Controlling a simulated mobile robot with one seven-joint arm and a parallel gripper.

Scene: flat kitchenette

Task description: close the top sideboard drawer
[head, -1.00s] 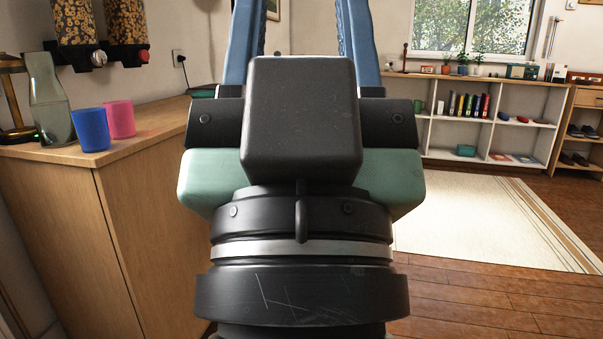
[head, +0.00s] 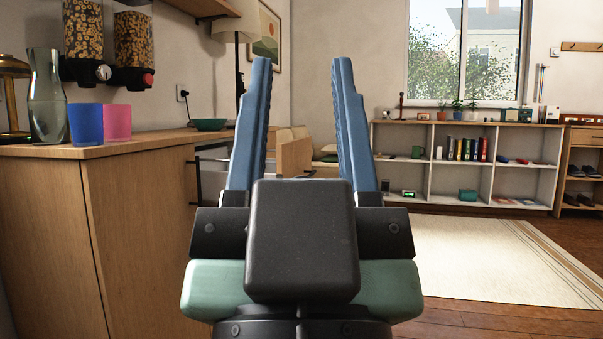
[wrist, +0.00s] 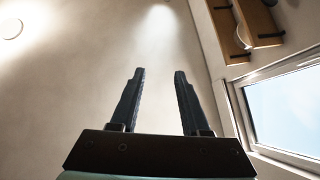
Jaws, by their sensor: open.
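My gripper (head: 301,65) is raised in the middle of the head view, its two blue fingers wide apart with nothing between them. In the wrist view the open gripper (wrist: 160,72) points up toward the ceiling. I cannot clearly make out a sideboard or an open top drawer. A wooden counter unit (head: 140,240) stands at left, with dark handles on its far side. Light wooden panels (head: 293,157) show between the fingers, partly hidden; I cannot tell whether they belong to a drawer or other furniture.
A blue cup (head: 85,124), a pink cup (head: 117,123) and a glass carafe (head: 46,100) stand on the counter near its edge. A teal bowl (head: 208,125) sits farther back. A low white shelf (head: 420,172) lines the back wall. The rug (head: 490,260) at right is clear.

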